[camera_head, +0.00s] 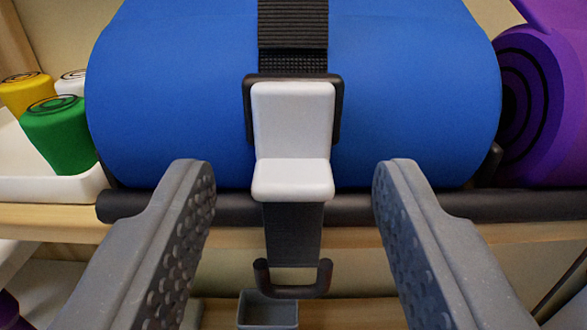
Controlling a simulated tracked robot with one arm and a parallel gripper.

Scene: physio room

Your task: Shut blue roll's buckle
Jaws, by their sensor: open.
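The blue roll (170,95) lies across the middle of the view on a wooden shelf. A black strap (292,25) runs down its front. The buckle has a white lever (292,125) in a black frame (248,100), and the lever's lower end juts out towards me. Below it a black strap end (293,230) hangs down with a dark wire loop (293,278) at its bottom, apart from the lever. My gripper (293,178) is open, its two grey fingers on either side of the buckle, with nothing between them held.
A dark bar (350,208) runs along the shelf edge (520,236) under the roll. A purple roll (555,110) lies at the right. A white tray (50,188) with green (62,135), yellow (25,95) and white rolls stands left. A small grey box (268,310) sits below.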

